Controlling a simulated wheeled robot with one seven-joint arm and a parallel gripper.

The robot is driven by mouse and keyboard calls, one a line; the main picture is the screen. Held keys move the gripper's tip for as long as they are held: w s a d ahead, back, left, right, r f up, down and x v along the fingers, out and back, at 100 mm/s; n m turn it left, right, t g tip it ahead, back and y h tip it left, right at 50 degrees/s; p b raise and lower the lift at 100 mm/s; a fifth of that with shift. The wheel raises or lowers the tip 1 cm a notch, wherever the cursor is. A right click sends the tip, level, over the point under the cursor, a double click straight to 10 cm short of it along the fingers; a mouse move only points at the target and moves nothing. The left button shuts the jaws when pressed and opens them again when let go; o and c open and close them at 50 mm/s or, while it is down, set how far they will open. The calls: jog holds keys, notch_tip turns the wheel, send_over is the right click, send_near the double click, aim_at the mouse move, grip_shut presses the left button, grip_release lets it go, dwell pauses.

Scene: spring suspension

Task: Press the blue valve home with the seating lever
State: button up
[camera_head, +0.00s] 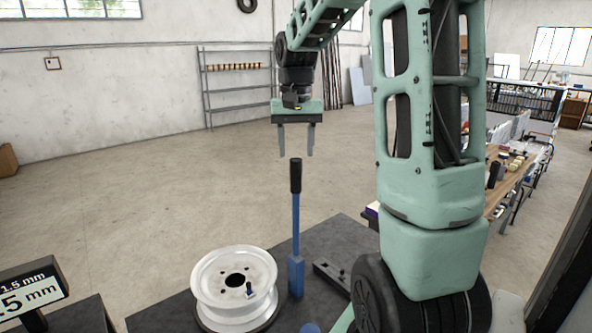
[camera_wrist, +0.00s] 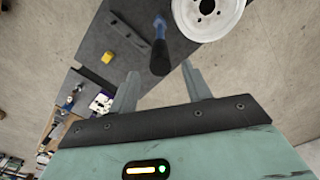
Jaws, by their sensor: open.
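The seating lever (camera_head: 296,215) stands upright on the dark bench, with a blue shaft, a blue base and a black grip on top. It also shows in the wrist view (camera_wrist: 159,48), seen from above by its black grip. The blue valve (camera_head: 250,289) shows as a small dark and blue piece on the white wheel rim (camera_head: 234,289); how deep it sits I cannot tell. My gripper (camera_head: 296,156) is open and empty, just above the lever's black grip in the head view. In the wrist view my gripper's fingers (camera_wrist: 158,90) point toward the lever, apart from it.
The dark bench top (camera_head: 340,238) carries a black block with a small knob (camera_head: 332,277) right of the lever. A sign reading "1.5 mm" (camera_head: 32,292) stands at the left. A cluttered wooden table (camera_head: 512,175) is at the right. The floor behind the bench is clear.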

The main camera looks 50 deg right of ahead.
aim_at(296, 173)
notch_tip(296, 173, down, 7)
jog(key=shift+f+p, duration=0.15)
jog(key=shift+p, duration=0.5)
grip_shut()
